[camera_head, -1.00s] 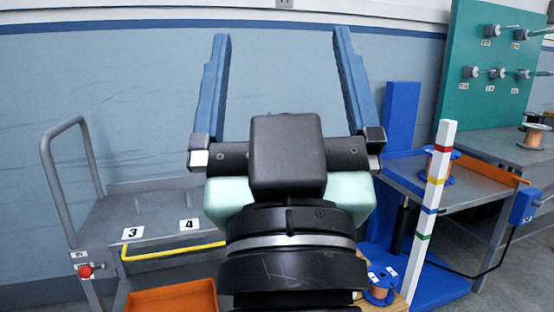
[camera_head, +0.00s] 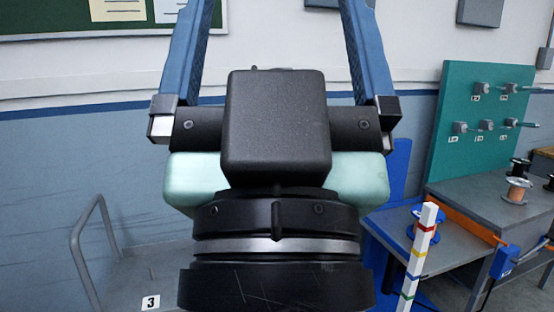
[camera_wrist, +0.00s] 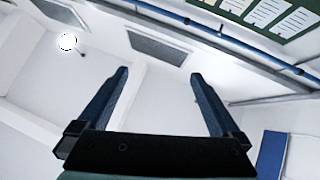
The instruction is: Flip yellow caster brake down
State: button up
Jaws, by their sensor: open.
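No yellow caster brake shows in either view now. My gripper (camera_head: 275,20) stands large in the middle of the head view, pointing up, with its two blue fingers wide apart and nothing between them. In the wrist view my gripper (camera_wrist: 158,82) is also open and empty, facing the white ceiling and upper wall. A grey cart (camera_head: 85,255) with a tube handle stands at the lower left of the head view, with a card marked 3 (camera_head: 150,302) on it. Its lower part and any casters are out of the frame.
A striped post (camera_head: 418,255) stands at the right, before a grey bench (camera_head: 480,210) with copper spools (camera_head: 517,190). A green pegboard (camera_head: 485,120) stands behind. A blue upright (camera_head: 390,165) is partly hidden by my arm. The wall runs behind the cart.

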notch_tip(320, 180, up, 10)
jog(key=p, duration=0.7)
jog(key=shift+f, duration=0.2)
